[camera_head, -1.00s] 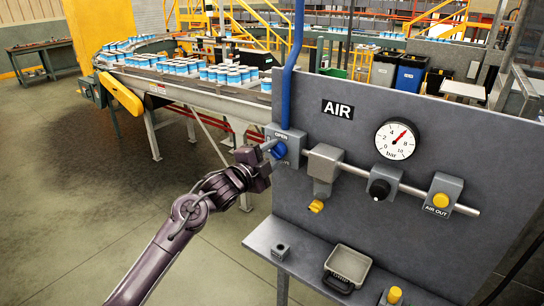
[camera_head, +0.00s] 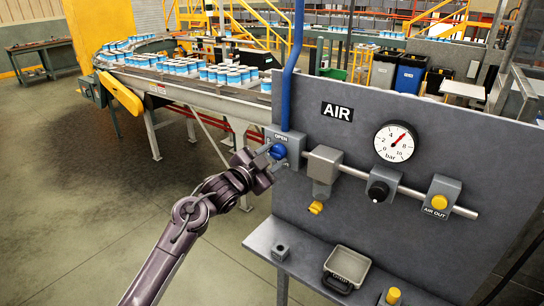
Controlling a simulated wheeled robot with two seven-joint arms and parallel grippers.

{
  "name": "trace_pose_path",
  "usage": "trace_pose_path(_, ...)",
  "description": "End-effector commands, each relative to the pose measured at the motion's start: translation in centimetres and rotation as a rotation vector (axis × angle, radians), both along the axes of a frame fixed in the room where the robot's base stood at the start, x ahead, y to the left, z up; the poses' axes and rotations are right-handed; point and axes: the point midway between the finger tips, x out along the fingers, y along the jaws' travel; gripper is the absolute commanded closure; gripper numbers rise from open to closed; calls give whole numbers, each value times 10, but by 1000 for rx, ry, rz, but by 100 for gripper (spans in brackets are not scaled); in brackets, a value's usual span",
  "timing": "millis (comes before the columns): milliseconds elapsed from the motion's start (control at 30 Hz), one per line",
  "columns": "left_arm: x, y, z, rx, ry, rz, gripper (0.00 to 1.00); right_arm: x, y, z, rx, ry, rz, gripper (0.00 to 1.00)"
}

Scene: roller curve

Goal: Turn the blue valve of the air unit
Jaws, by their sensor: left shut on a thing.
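The blue valve (camera_head: 278,151) is a round blue knob on a grey block marked OPEN, at the left edge of the grey air unit panel (camera_head: 340,220). A blue pipe rises from the block. My left gripper (camera_head: 272,155) comes in from the left and is shut on the blue valve. Its fingers cover part of the knob and of the label below it. The pressure gauge (camera_head: 394,142) has a red needle pointing up and to the right. My right gripper is not in view.
To the right on the same pipe are a grey filter block (camera_head: 323,165), a black knob (camera_head: 379,190) and a yellow AIR OUT button (camera_head: 439,202). A shelf below holds a small tray (camera_head: 347,268). A conveyor (camera_head: 200,95) with cans runs behind.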

Motion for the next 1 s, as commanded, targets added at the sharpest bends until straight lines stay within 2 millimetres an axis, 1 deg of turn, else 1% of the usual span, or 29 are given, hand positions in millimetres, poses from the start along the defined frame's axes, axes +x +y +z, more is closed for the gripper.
trace_pose_path(400,0,0,-2,-5,8,0,84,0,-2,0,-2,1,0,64)
trace_pose_path(433,0,0,-2,-5,8,0,57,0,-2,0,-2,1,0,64)
trace_pose_path(567,0,0,-2,-5,7,0,40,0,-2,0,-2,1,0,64)
trace_pose_path(867,-1,1,-1,-4,4,1,39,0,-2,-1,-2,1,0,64)
trace_pose_path(1000,-9,7,-3,-4,5,1,39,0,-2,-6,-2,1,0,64)
